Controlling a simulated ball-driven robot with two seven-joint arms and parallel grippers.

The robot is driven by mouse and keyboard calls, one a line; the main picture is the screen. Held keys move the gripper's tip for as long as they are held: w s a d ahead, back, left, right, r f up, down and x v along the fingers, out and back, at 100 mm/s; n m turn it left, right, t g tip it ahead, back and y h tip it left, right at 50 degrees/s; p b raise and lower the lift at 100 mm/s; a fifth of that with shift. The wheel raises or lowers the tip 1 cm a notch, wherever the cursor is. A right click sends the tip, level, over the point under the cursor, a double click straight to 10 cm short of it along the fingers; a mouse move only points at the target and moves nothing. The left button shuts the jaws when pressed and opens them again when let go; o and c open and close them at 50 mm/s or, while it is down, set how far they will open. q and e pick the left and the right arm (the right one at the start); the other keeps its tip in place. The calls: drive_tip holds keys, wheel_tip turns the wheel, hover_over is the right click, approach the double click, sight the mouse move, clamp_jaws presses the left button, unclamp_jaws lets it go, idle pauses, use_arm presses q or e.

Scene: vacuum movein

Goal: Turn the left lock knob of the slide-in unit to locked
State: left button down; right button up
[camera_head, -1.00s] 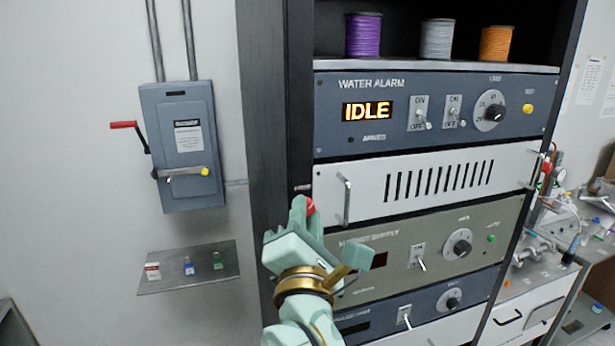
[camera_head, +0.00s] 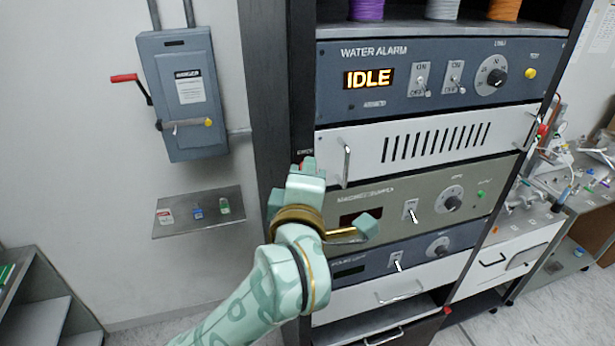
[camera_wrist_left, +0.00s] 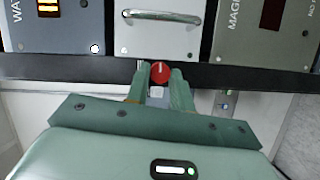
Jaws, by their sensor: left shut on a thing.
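The slide-in unit (camera_head: 440,135) is a white slotted panel in the rack, with a metal handle (camera_head: 347,163) at its left end. The red lock knob (camera_wrist_left: 160,73) sits on the dark rack post beside that end. Its pale pointer line points up in the wrist view. My left gripper (camera_head: 306,166) reaches up to the knob in the head view and hides most of it. In the wrist view its two fingers (camera_wrist_left: 160,80) stand on either side of the knob and are shut on it. My right gripper is not in view.
The water alarm panel (camera_head: 430,80) showing IDLE is above the unit, and the magnet supply panel (camera_head: 375,195) is below. A grey switch box (camera_head: 185,95) with a red lever and a small shelf (camera_head: 180,228) are on the wall to the left. A bench (camera_head: 530,215) stands at the right.

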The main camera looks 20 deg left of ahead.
use_arm(q)
drive_tip(key=shift+m, duration=0.3)
idle(0.4)
drive_tip(key=c, duration=1.2)
unclamp_jaws()
drive_tip(key=shift+w, duration=0.1)
